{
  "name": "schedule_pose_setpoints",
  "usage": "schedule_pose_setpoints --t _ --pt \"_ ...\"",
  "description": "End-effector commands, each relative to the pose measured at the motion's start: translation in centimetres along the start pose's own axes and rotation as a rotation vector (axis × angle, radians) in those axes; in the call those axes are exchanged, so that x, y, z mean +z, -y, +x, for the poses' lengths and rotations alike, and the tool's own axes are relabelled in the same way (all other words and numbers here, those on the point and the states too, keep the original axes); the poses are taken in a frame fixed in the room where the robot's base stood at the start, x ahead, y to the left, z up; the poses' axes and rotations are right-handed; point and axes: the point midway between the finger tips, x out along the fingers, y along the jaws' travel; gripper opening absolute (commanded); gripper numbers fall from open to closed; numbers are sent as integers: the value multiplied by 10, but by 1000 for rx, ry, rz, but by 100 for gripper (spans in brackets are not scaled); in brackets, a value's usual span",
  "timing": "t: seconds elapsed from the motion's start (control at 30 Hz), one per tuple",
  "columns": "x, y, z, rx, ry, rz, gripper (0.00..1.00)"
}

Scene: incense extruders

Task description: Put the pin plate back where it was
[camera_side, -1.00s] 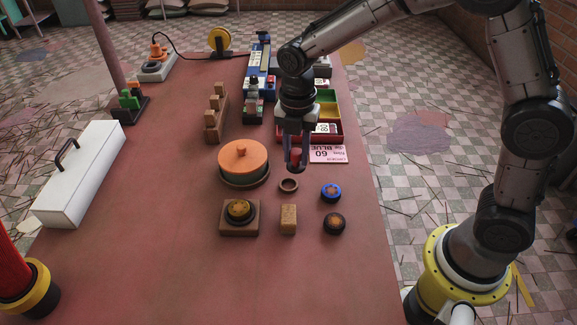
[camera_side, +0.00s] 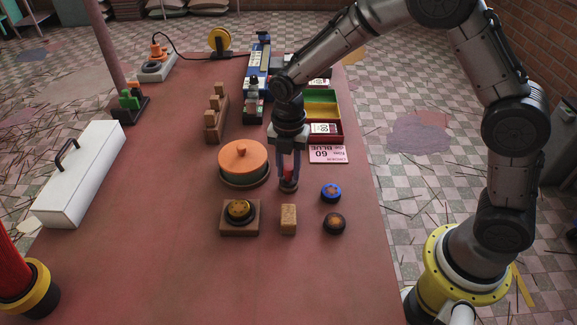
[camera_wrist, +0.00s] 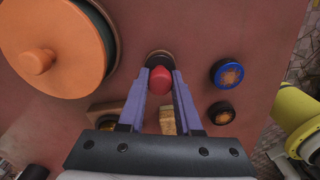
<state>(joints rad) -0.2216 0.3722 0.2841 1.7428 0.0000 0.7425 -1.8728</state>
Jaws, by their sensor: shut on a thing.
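My gripper (camera_side: 289,178) points straight down, shut on a small piece with a red knob (camera_side: 289,173), which I take to be the pin plate. The red knob (camera_wrist: 160,82) shows between the two purple-grey fingers in the wrist view. The piece is at a small brown ring (camera_side: 289,188) on the red table, right of the orange-lidded round pot. In the wrist view a dark round part shows inside the ring (camera_wrist: 159,54). The fingers hide much of the piece, and I cannot tell whether it is fully seated.
The orange-lidded pot (camera_side: 243,160) stands close on the left. A blue-rimmed puck (camera_side: 331,192) and a dark puck (camera_side: 334,223) lie to the right. A wooden block (camera_side: 288,219) and a square stand (camera_side: 239,230) are in front. A pink card (camera_side: 328,155) lies behind.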

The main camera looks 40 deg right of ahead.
Motion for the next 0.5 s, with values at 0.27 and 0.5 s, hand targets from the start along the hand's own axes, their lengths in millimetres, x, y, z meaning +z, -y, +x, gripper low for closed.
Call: schedule_pose_setpoints --t 0.27,0.5 --pt "0 0 8 1 0 0 0" --pt "0 0 8 1 0 0 56"
